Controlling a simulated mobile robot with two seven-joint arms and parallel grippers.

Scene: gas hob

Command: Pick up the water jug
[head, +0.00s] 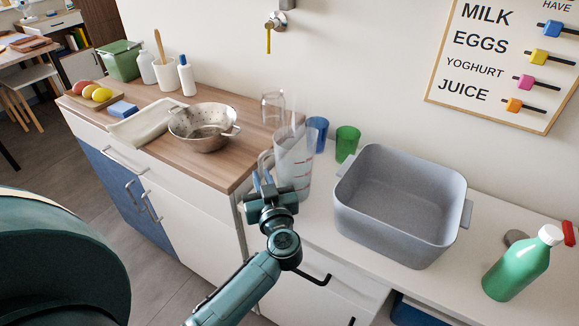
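The water jug (295,165) is a tall clear jug with red level marks. It stands upright, or nearly so, at the left end of the white counter, beside the wooden worktop. Its handle is on its left side. My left gripper (264,180) is at the handle, with its fingers pointing up along it. The fingers and the handle overlap in the head view, so I cannot tell whether they are closed on it. The gripper and wrist hide part of the jug's lower left side. My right gripper is not in view.
A grey basin (400,205) stands right of the jug. Blue (317,134) and green (347,142) cups stand behind. A clear glass (272,107) and a metal colander (203,128) are on the wooden worktop (235,170). A green bottle (517,265) stands far right.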

